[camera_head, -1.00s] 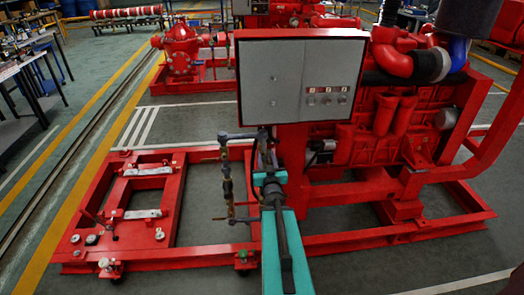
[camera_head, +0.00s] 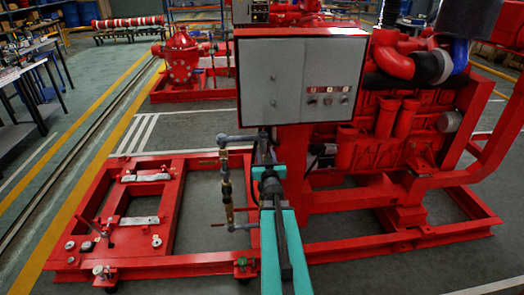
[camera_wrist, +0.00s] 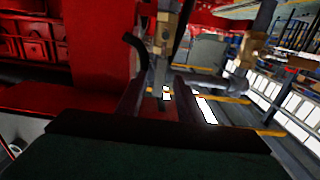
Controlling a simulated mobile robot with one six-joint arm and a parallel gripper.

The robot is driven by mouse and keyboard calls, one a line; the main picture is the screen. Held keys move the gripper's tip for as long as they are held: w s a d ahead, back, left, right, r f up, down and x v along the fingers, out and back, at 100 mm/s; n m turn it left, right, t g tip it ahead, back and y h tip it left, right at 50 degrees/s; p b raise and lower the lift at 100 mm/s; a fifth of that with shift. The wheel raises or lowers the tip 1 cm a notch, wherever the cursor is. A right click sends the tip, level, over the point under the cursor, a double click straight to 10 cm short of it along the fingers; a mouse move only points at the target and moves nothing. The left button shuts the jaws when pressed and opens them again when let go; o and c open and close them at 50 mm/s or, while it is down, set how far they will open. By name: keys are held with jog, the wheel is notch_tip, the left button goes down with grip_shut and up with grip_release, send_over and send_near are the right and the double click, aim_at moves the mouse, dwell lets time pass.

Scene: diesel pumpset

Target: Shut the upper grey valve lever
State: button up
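The valve pipework (camera_head: 226,185) stands upright left of the control box post, with grey fittings at the top and bottom and brass-coloured parts between. It also shows in the wrist view as a brass body (camera_wrist: 165,32). A thin red lever (camera_head: 217,225) sticks out left near its lower end. I cannot make out the upper grey lever clearly; my gripper may hide it. My gripper (camera_head: 268,172) is just right of the pipework in the head view. In the wrist view my gripper (camera_wrist: 160,85) has its two dark fingers apart, with nothing clearly held between them.
The grey control box (camera_head: 300,80) hangs above and beyond my gripper. The red engine (camera_head: 390,130) stands to the right. The red skid frame (camera_head: 180,205) lies low around the pipework, with open floor inside it. A dark curved hose-like piece (camera_wrist: 136,50) is near the left finger.

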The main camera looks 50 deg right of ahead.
aim_at(263, 148)
jog(key=shift+p+x, duration=0.45)
jog(key=shift+x, duration=1.65)
jog(key=shift+c, duration=0.4)
grip_shut()
jog(key=shift+a+f, duration=0.1)
jog(key=shift+a, duration=0.2)
jog(key=shift+d, duration=0.1)
jog(key=shift+w, duration=0.1)
